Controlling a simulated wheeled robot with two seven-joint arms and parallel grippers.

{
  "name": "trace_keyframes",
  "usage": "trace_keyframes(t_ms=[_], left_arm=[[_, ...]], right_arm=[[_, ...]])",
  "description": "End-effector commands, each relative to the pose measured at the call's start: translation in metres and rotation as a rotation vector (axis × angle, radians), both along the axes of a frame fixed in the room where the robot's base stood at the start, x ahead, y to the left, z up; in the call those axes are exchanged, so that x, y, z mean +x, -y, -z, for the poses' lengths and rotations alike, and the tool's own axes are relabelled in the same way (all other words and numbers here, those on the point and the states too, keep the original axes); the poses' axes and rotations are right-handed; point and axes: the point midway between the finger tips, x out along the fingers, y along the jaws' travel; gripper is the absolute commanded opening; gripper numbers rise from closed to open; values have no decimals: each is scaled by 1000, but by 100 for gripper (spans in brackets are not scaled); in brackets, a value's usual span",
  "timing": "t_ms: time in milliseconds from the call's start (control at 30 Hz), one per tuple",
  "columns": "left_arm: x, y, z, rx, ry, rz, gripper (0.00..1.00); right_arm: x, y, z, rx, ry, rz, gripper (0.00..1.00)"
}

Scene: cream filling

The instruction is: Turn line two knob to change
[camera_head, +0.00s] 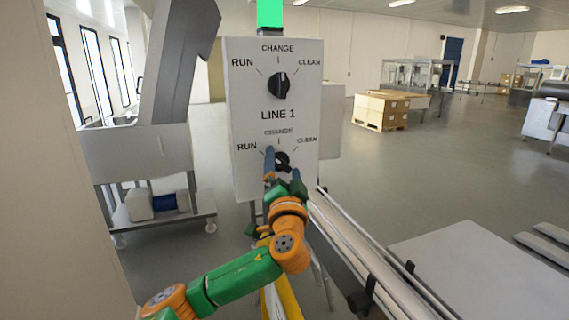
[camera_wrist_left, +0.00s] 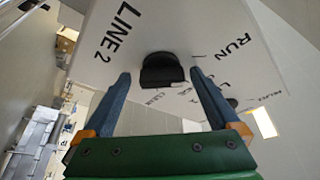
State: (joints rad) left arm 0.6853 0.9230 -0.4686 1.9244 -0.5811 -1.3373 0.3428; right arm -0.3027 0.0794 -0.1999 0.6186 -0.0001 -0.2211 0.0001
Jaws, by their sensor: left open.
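A white control panel (camera_head: 240,110) carries two black knobs. The upper knob (camera_head: 279,86), above the LINE 1 label, points up toward CHANGE. The lower knob (camera_head: 282,157) sits under its own RUN, CHANGE and CLEAN words and is partly hidden by my left gripper, so its pointing is hard to tell. In the left wrist view the line two knob (camera_wrist_left: 162,70) lies beside the LINE 2 label. My left gripper (camera_head: 282,162) is open, with a blue finger on each side of the knob; in the left wrist view its fingertips (camera_wrist_left: 160,73) show no clear contact with it. My right gripper is out of view.
A conveyor (camera_head: 365,265) runs from below the panel to the lower right. A grey machine (camera_head: 140,150) on a wheeled frame stands at left. Cartons on a pallet (camera_head: 382,110) stand farther back. The floor between is open.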

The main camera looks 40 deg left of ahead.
Motion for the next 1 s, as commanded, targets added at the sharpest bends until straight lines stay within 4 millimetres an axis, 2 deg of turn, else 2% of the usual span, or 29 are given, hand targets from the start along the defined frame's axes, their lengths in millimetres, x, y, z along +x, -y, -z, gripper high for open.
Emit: trace_keyframes(t_ms=[67, 167, 300, 400, 733, 1000], left_arm=[[0, 0, 1, 0, 0, 0, 95], [0, 0, 1, 0, 0, 0, 71], [0, 0, 1, 0, 0, 0, 33], [0, 0, 1, -1, 0, -1, 9], [-1, 0, -2, 31, -62, -1, 9], [-1, 0, -5, 124, -242, 1, 9]], right_arm=[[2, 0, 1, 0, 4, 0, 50], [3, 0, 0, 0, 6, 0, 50], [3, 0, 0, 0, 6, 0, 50], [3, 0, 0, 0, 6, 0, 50], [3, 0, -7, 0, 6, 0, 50], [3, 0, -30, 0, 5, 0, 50]])
